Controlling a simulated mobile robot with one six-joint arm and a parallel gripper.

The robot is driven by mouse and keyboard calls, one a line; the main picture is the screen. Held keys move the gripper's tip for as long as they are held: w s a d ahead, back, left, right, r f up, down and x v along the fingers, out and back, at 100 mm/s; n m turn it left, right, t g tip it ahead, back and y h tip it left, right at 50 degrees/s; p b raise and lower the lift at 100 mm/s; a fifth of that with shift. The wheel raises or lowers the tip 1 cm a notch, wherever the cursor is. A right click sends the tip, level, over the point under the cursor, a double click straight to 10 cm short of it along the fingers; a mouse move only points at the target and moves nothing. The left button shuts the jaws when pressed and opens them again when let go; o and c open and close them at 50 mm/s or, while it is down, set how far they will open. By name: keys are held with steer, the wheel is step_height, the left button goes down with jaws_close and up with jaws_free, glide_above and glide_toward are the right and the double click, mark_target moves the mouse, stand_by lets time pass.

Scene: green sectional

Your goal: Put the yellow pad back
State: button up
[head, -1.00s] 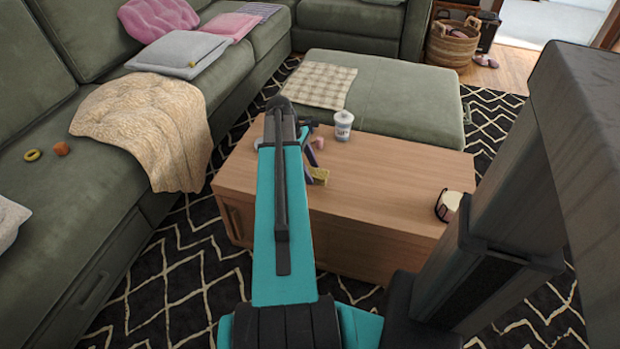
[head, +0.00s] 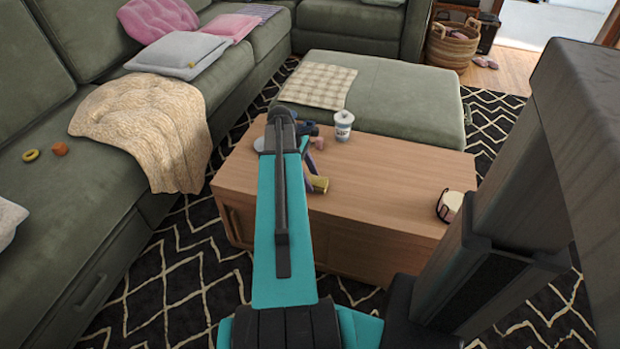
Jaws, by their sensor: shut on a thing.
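My gripper is shut on the pad. I cannot tell how far the pad is above the tabletop.
A white cup (head: 343,126) and a small pink thing (head: 318,142) stand at the table's back. A dark-and-cream round item (head: 449,205) is at its right end. The green ottoman (head: 400,95) stands behind. The tabletop's middle right is clear.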

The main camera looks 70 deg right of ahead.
steer(key=o, duration=0.9)
steer(key=shift+o, duration=0.2)
steer(key=p+v, duration=0.3)
steer(key=v, duration=0.9)
steer(key=shift+w+a+r, duration=0.1)
